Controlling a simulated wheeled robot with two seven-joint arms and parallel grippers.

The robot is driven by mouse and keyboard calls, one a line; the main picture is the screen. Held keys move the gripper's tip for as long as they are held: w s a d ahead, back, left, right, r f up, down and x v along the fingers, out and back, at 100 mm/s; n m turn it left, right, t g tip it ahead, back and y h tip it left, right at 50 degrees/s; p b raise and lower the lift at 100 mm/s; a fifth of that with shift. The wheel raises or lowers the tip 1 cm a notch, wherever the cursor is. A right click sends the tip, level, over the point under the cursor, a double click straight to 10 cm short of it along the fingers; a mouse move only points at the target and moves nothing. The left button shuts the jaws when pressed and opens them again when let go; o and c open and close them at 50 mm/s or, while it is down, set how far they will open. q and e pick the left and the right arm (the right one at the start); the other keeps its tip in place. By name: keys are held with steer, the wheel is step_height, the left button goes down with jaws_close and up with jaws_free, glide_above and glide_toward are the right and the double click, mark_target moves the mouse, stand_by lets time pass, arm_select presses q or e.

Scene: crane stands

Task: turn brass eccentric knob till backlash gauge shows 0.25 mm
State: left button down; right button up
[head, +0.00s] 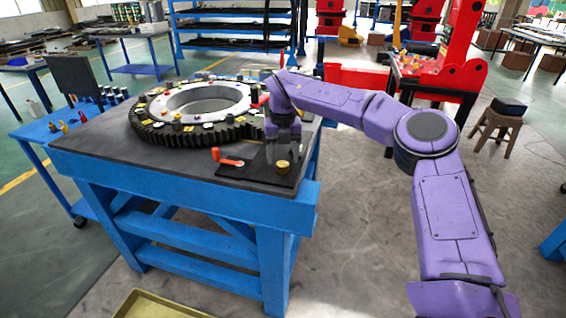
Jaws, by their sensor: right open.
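The brass knob (283,166) stands on a dark plate (258,172) at the table's near right corner. My right gripper (283,154) points down just above and behind the knob in the picture, with its jaws open. I cannot tell whether the fingertips straddle the knob or stand behind it. A large toothed ring (172,133) lies on the table behind and to the left. I cannot make out a backlash gauge or any reading. My left gripper is not in view.
An orange-red lever (227,158) sits on the same plate, left of the knob. The blue-framed table (110,160) has a bare dark strip along its front left. A blue cart (32,130) with small items stands to the left, and a stool (497,124) to the right.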

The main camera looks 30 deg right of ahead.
mark_target(283, 163)
step_height(283, 163, up, 8)
steer(key=shift+f, duration=0.15)
stand_by(0.4)
